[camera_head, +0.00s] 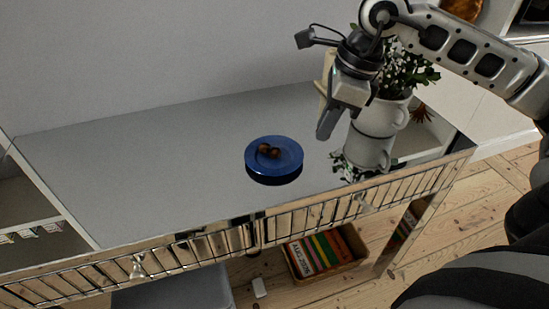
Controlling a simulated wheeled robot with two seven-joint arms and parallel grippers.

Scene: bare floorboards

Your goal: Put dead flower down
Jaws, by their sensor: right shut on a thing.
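My right gripper (327,122) reaches in from the upper right, above the back right part of the glossy table (150,160). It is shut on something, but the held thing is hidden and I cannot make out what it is. A white jug (381,118) with green leaves (412,72) is just right of the gripper. The gripper and arm partly cover it, and its reflection shows below it in the tabletop. I cannot clearly pick out a dead flower. My left gripper is not in view.
A blue plate (288,146) with small brown round things (268,151) sits on the table, left of the gripper. The table's left half is clear. A crate of books (325,251) is on the floor below. A wall (130,60) stands behind.

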